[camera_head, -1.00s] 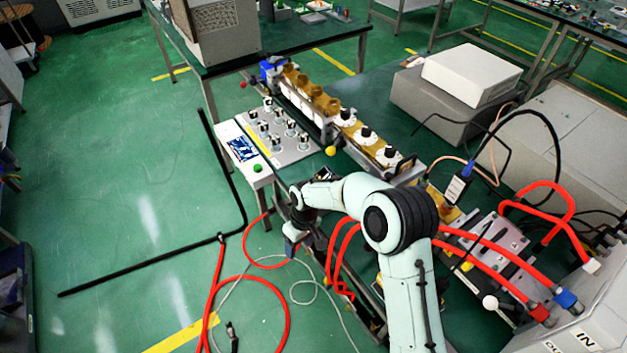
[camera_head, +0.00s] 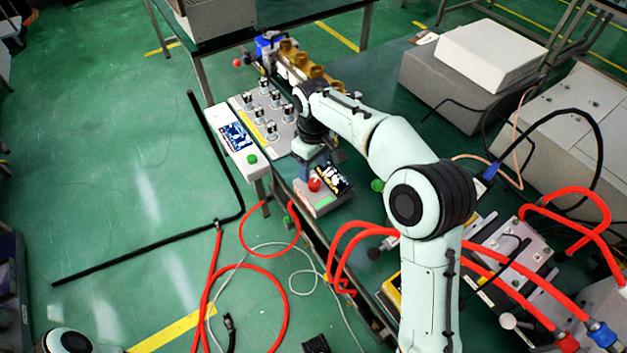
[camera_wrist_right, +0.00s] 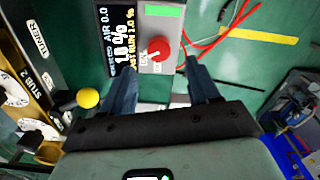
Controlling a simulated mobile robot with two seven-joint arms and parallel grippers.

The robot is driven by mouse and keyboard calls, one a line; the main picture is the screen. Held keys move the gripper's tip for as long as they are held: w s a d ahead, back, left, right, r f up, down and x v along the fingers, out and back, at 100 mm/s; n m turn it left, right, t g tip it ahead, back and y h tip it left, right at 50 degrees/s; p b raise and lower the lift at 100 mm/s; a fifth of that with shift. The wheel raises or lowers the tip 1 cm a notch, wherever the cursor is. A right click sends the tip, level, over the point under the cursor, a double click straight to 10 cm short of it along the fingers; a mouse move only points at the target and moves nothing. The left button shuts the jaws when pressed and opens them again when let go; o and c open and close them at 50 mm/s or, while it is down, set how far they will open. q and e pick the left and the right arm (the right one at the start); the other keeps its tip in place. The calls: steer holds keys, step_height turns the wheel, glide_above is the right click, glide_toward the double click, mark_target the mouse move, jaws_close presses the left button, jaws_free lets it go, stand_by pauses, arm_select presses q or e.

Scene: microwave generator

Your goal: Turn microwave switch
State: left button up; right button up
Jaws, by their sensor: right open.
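The switch is a red round knob (camera_head: 314,184) on a small grey control box (camera_head: 322,204) at the table's near edge. The box also carries a dark display and a green strip. My right gripper (camera_head: 317,166) is just above and behind the knob in the head view. The display (camera_wrist_right: 116,40) is partly beside the left finger. My left gripper is not seen.
A panel with several black-and-white knobs (camera_head: 267,112) and a screen panel with a green button (camera_head: 251,159) stand to the left. A yellow ball knob (camera_wrist_right: 88,98) is left of the fingers in the wrist view. Red hoses (camera_head: 350,243) loop near the table edge.

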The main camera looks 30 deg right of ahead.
mark_target(314, 181)
step_height(314, 181, down, 6)
steer(key=shift+f+b, duration=0.2)
steer(key=shift+b, duration=0.2)
steer(key=shift+c, duration=0.2)
steer(key=c, duration=1)
